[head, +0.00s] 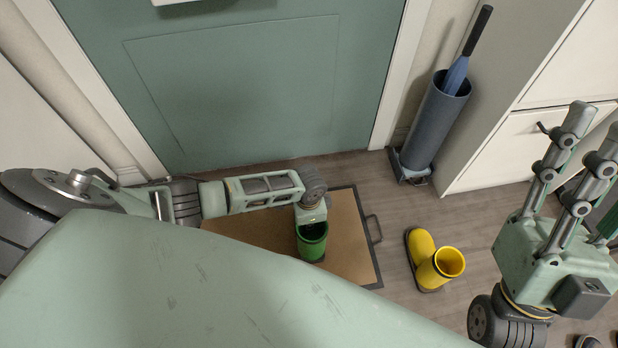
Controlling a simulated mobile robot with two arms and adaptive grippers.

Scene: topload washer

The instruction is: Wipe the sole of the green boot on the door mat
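The green boot (313,246) is over the brown door mat (352,258), near its right part, with its dark open top facing up. I cannot tell whether its sole touches the mat. My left gripper (312,218) is at the boot's top rim, on the far side. Its fingertips are hidden at the boot's opening, so its grip does not show. My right gripper (595,130) is at the far right, its two fingers pointing up, apart and empty. The mat has a dark border and a handle-like loop on its right; my own body covers its near side.
A yellow boot (424,244) stands on the floor right of the mat. A grey umbrella stand (433,125) with a blue umbrella (457,74) is by the white cabinet (505,150). The green door (240,90) is behind the mat. Bare floor lies around the yellow boot.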

